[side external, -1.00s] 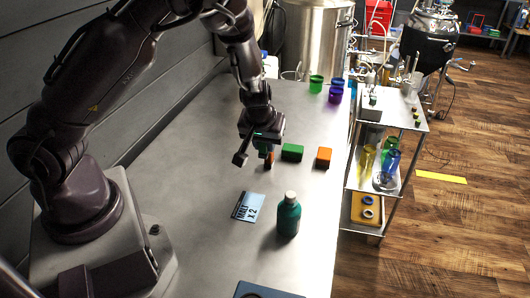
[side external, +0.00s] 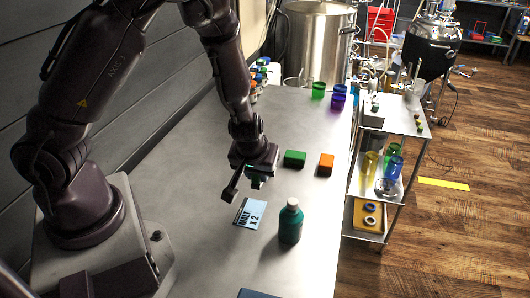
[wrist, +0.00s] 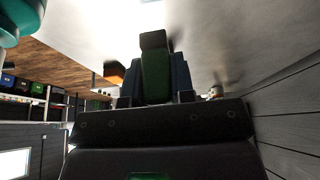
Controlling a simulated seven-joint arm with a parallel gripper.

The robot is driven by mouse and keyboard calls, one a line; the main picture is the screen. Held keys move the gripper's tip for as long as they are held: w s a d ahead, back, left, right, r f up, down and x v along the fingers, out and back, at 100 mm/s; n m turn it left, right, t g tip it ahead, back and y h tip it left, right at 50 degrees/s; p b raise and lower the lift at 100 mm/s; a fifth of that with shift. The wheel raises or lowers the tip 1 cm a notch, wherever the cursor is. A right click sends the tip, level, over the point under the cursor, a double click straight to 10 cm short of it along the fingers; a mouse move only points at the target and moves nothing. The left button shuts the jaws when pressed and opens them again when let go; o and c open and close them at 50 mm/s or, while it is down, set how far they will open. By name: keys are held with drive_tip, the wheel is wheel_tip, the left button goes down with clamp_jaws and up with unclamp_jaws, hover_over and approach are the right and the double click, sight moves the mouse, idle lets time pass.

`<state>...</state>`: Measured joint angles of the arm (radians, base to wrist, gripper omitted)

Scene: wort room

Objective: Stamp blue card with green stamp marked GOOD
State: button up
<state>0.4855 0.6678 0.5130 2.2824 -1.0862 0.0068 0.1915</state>
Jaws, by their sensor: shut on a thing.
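My gripper (side external: 256,185) is shut on a small green stamp (wrist: 155,78), which shows dark green between the jaws in the wrist view. I cannot read any marking on it. The blue card (side external: 247,216), printed "MALT X 2", lies flat on the steel table. The gripper hangs above the table just behind the card in the side view, apart from it. The stamp's underside is hidden, and I cannot make out the card in the wrist view.
A green bottle (side external: 290,225) stands right of the card. A green block (side external: 294,159) and an orange block (side external: 326,164) lie behind it. Several coloured small items (side external: 258,75) sit at the back left. A dark blue item (side external: 262,294) shows at the front edge.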

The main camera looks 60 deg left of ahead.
sight(258, 201)
drive_tip(key=shift+s+d+f, duration=0.1)
drive_tip(key=shift+s+f, duration=0.1)
drive_tip(key=shift+s, duration=0.3)
drive_tip(key=shift+a+f, duration=0.2)
drive_tip(key=shift+f, duration=0.35)
drive_tip(key=shift+w+f, duration=0.1)
drive_tip(key=shift+f, duration=2.2)
drive_tip(key=shift+f, duration=0.5)
drive_tip(key=shift+r, duration=3.55)
